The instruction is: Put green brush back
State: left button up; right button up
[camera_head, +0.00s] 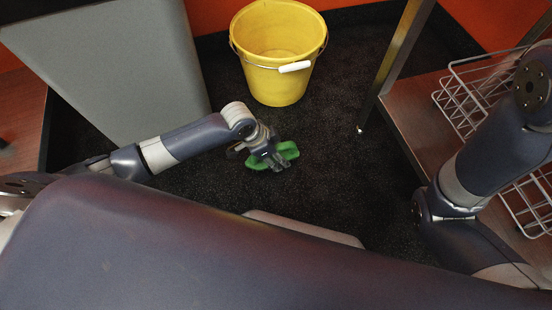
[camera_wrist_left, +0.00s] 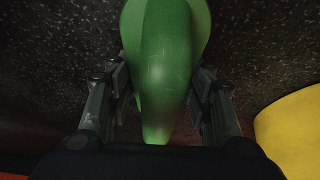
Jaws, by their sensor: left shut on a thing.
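The green brush (camera_head: 287,150) is in the middle of the head view, over the dark floor. My left gripper (camera_head: 277,163) is shut on it. In the left wrist view the green brush (camera_wrist_left: 165,70) lies between the two fingers of my left gripper (camera_wrist_left: 160,110), with its wide part toward the top. I cannot tell how high it is above the floor. My right arm is at the right of the head view, but its gripper is not in view.
A yellow bucket (camera_head: 277,75) with a white handle grip stands on the floor behind the brush. A grey box-like unit (camera_head: 115,70) is at left. A metal-legged shelf (camera_head: 400,110) with white wire baskets (camera_head: 470,100) is at right. Dark floor (camera_head: 340,200) around the brush is clear.

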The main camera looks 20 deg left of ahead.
dwell(0.3)
pick_arm(q)
jog(key=o, duration=1)
jog(key=shift+f, duration=0.15)
